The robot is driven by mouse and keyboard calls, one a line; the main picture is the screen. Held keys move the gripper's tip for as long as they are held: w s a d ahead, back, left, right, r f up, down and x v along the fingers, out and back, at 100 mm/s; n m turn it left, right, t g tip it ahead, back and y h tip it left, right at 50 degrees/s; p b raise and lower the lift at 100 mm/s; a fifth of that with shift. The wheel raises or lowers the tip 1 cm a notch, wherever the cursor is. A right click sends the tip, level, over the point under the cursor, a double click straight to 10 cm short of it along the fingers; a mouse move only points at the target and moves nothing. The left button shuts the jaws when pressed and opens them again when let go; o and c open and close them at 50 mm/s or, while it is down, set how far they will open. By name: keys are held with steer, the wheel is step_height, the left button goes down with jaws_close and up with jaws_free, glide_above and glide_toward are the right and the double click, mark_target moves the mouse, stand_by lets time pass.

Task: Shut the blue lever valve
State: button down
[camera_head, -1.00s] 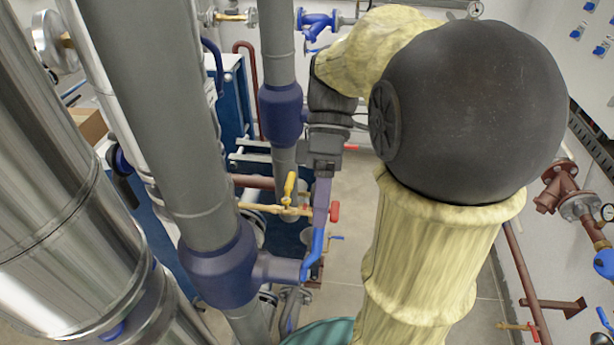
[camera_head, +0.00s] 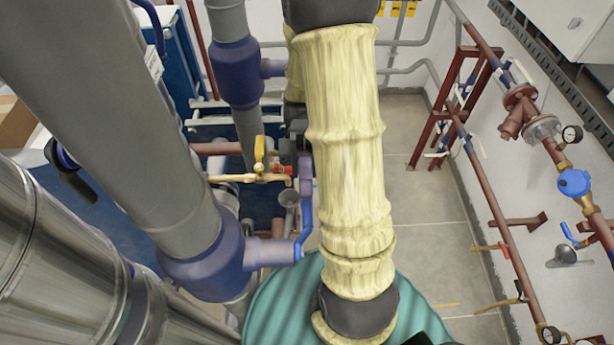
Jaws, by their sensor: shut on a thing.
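The blue lever valve sits on a short side stub of the large grey pipe with a purple-blue collar, left of centre. Its blue lever (camera_head: 304,222) rises from the end of the stub, close to upright in the picture. My gripper (camera_head: 305,182) is at the lever's upper end, its fingers shut on it. The gripper's dark body behind is mostly hidden by my cream-sleeved arm, so the grip shows only in part.
A yellow-handled valve (camera_head: 259,160) on a brass pipe is close left of my gripper. The grey pipe (camera_head: 140,110) and a shiny metal cylinder (camera_head: 50,270) fill the left. Red-brown pipes with gauges (camera_head: 572,136) line the right wall. Open floor (camera_head: 430,230) lies between.

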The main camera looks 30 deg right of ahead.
steer(key=shift+f+g, duration=0.3)
steer(key=shift+s, duration=0.1)
steer(key=c, duration=1.2)
jaws_free()
steer(key=shift+w+d+f, duration=0.1)
steer(key=shift+w+d, duration=0.1)
steer(key=shift+w, duration=0.25)
steer(key=p+v, duration=0.3)
steer(key=v, duration=0.3)
steer(key=shift+w+d, duration=0.2)
steer(key=shift+w, duration=0.05)
